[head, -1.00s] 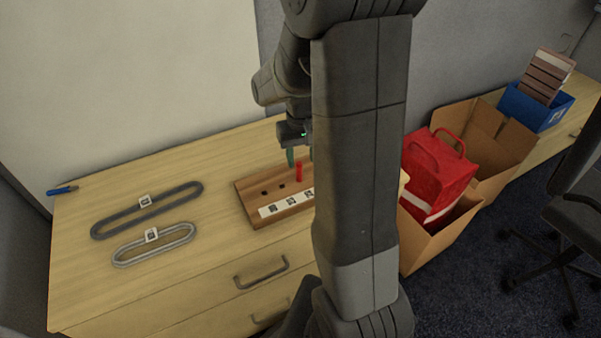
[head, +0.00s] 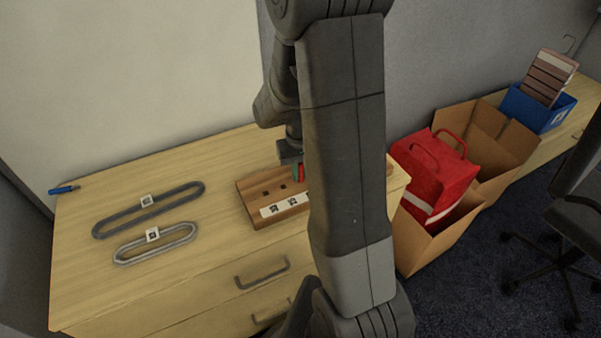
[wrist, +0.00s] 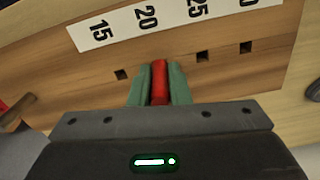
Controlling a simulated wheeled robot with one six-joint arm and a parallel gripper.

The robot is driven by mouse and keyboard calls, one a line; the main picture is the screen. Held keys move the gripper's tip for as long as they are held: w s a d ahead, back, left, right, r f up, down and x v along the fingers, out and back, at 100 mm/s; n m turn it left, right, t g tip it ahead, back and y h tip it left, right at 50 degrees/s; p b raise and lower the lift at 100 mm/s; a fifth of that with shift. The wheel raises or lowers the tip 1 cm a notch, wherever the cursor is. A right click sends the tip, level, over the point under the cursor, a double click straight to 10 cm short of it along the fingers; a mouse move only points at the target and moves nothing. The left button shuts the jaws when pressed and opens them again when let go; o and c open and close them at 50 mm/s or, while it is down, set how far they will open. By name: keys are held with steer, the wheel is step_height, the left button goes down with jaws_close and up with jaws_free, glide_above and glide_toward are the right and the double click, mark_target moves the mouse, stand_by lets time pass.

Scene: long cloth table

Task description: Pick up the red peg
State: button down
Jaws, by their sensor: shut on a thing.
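The red peg (wrist: 160,82) is upright between the two green fingers of my gripper (wrist: 159,88) in the wrist view. The fingers touch it on both sides. In the head view the red peg (head: 301,172) shows as a small red strip beside my gripper (head: 296,172), partly hidden by my arm. It is at the wooden peg board (head: 252,200); whether its lower end is still in a hole cannot be told. The board has square holes and a white strip marked 15, 20 and 25.
Two grey oval loops (head: 150,209) lie on the table (head: 90,270) left of the board. A blue-handled tool (head: 64,189) lies at the far left corner. Cardboard boxes (head: 500,140) and a red bag (head: 437,178) stand to the right. My arm hides the board's right part.

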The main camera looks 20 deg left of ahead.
step_height(320, 180, up, 10)
steer(key=shift+r, duration=0.1)
stand_by(0.5)
steer(key=shift+p, duration=0.6)
